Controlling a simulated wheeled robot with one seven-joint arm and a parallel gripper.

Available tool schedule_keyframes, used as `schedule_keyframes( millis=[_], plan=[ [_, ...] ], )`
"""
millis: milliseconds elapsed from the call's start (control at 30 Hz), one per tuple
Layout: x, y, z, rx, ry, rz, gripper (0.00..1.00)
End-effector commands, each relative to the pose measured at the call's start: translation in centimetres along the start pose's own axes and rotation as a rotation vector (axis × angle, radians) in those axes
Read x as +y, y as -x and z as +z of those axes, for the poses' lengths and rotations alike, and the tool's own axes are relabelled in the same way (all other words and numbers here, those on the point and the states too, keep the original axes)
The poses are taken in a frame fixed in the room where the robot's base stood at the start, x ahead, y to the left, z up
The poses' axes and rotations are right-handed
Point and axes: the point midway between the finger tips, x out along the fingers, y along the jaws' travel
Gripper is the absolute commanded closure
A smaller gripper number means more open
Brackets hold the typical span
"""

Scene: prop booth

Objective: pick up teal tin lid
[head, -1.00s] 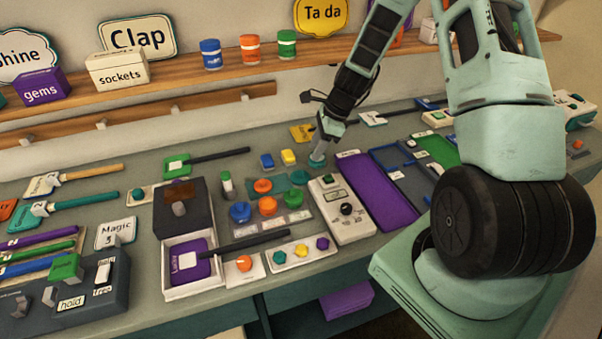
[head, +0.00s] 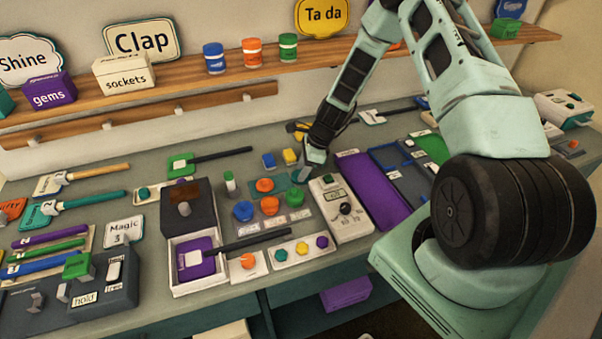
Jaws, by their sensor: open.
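The teal tin lid (head: 298,178) is a small round teal shape by the teal mat in the middle of the bench, in the head view. My gripper (head: 308,169) is right at it, pointing down, and covers part of it. The gripper is open. The fingers are small and overlap the lid in the picture, so I cannot tell whether they touch it or straddle it.
Orange (head: 265,185) and blue (head: 243,211) round pieces stand left of the lid. A white box with a dial (head: 341,209) is close on the right, beside a purple mat (head: 372,190).

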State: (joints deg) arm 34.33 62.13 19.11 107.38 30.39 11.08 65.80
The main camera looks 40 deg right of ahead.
Motion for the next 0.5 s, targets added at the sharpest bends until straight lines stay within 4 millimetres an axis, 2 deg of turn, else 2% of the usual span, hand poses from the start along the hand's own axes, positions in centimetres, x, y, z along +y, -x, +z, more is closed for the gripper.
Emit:
schedule_keyframes(
  millis=[200, 233, 367, 500],
  plan=[
    [-0.02, -0.09, 0.00, 0.000, 0.000, -0.001, 0.59],
    [-0.02, -0.09, -0.01, 0.000, 0.000, -0.001, 0.64],
    [-0.02, -0.08, -0.01, 0.000, 0.000, -0.001, 1.00],
    [-0.02, -0.07, -0.01, 0.000, 0.000, -0.001, 1.00]
  ],
)
